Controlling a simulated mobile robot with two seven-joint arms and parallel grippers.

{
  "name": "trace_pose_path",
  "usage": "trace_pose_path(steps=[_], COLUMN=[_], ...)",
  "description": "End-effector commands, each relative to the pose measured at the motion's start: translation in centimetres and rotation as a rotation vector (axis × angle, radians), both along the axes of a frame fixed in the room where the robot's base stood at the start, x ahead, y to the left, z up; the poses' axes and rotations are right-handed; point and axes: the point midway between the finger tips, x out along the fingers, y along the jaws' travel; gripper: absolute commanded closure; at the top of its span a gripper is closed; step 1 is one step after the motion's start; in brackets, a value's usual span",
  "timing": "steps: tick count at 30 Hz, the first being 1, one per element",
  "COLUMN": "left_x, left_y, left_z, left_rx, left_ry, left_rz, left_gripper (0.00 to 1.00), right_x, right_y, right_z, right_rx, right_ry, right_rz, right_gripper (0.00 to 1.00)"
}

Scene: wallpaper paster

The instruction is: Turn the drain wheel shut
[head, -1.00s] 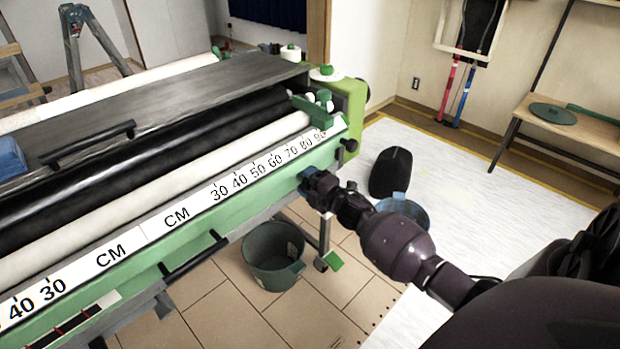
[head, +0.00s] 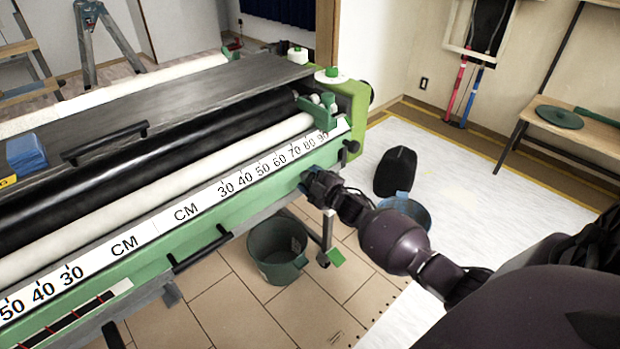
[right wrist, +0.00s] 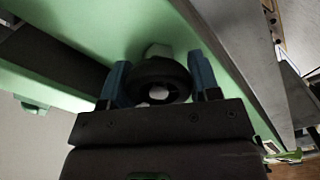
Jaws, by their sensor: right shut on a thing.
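The wheel is hidden there by the gripper and the machine. My left gripper is not in view.
A dark green bucket (head: 277,250) stands on the tiles below the gripper. A blue bucket (head: 408,211) and a black rounded object (head: 395,172) stand behind my right arm. A wooden bench (head: 590,134) is at the right wall. White sheeting (head: 480,190) covers open floor.

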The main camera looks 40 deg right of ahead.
Motion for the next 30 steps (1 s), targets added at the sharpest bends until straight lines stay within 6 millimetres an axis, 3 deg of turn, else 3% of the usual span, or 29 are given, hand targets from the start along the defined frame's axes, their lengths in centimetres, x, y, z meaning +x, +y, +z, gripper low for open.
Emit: trace_pose_path(steps=[9, 10, 14, 23, 30], left_x=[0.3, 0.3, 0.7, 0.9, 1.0], left_y=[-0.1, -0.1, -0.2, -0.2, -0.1], left_z=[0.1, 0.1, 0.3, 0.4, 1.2], left_rx=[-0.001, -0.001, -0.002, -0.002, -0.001], left_ry=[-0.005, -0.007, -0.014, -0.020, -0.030], left_rz=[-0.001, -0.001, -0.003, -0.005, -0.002], left_gripper=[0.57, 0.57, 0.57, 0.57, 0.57], right_x=[0.0, 0.0, 0.0, -0.1, -2.2], right_y=[0.1, 0.1, 0.0, 0.0, -0.2], right_z=[0.0, 0.0, 0.0, 0.0, 0.3], right_rx=[0.006, 0.006, 0.005, 0.003, 0.003], right_ry=[0.000, 0.000, 0.000, 0.000, -0.003], right_rz=[0.001, 0.001, 0.001, 0.000, -0.001], right_gripper=[0.67, 0.39, 0.19, 0.18, 0.18])
